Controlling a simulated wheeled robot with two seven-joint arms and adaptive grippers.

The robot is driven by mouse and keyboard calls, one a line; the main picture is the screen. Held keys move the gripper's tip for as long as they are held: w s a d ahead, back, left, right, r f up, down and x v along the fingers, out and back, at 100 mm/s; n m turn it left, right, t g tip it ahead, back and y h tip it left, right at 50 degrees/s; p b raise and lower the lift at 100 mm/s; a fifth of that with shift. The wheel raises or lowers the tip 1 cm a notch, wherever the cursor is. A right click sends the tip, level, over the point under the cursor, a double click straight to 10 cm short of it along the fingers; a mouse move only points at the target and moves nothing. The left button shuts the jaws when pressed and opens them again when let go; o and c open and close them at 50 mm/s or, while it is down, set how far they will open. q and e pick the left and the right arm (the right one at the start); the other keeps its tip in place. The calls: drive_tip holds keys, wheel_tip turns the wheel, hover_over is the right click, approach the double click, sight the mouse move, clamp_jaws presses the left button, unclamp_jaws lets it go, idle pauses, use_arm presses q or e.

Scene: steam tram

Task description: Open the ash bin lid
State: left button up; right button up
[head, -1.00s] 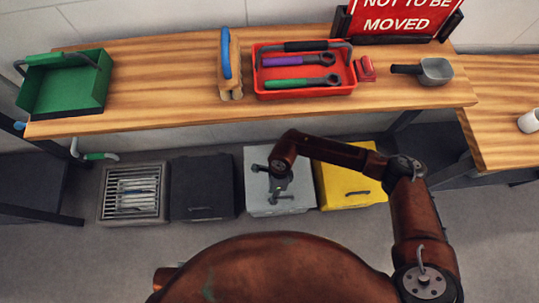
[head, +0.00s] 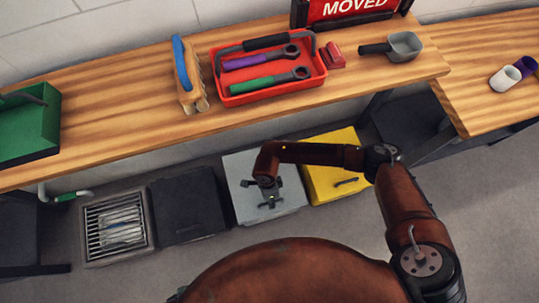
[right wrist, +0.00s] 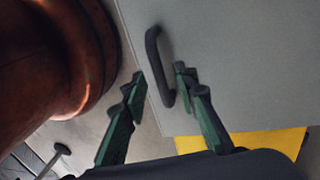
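The row of floor bins includes a grey-lidded bin (head: 240,170), probably the ash bin, though I see no label. Its lid looks shut. My right gripper (head: 270,197) is over this lid in the head view and hides part of it. In the right wrist view, the grey lid (right wrist: 240,60) has a dark bar handle (right wrist: 158,50) near its edge. My right gripper (right wrist: 160,75) is open, its green fingertips on either side of the handle in the picture. I cannot tell whether they touch it. My left gripper is not in view.
A black-lidded bin (head: 186,205) and a grated bin (head: 115,228) stand to the left, a yellow-lidded bin (head: 318,180) to the right. A wooden bench (head: 130,115) above carries a red tool tray (head: 268,94), a scoop (head: 403,46) and a green caddy (head: 35,130).

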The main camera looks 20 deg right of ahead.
drive_tip(key=shift+c, duration=0.7)
clamp_jaws()
